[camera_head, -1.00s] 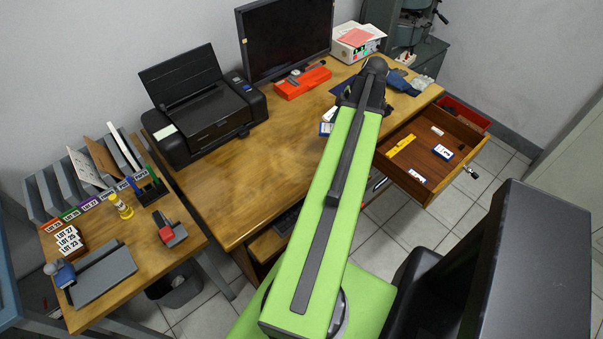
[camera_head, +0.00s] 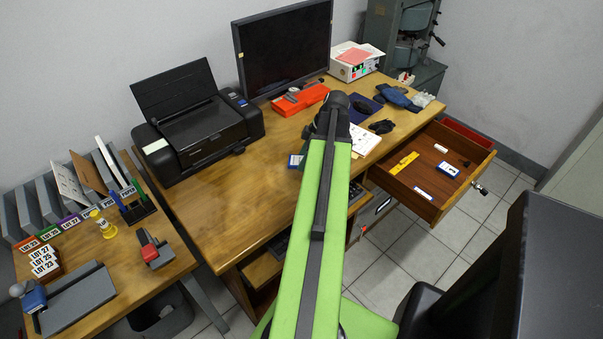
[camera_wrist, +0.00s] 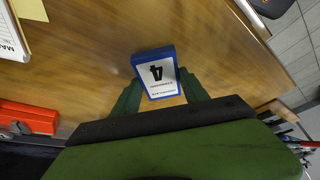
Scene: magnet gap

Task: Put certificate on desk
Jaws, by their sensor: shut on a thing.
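In the head view a blue and white corner, probably this card (camera_head: 295,161), shows left of my arm, over the desk (camera_head: 235,195). My arm hides the gripper's fingers there.
A printer (camera_head: 205,135), a monitor (camera_head: 285,50) and a red case (camera_head: 300,99) stand along the back. A white sheet (camera_head: 364,139) and a dark mouse-like object (camera_head: 381,127) lie right of my arm. An open drawer (camera_head: 455,198) juts out at the right. The desk's left middle is clear.

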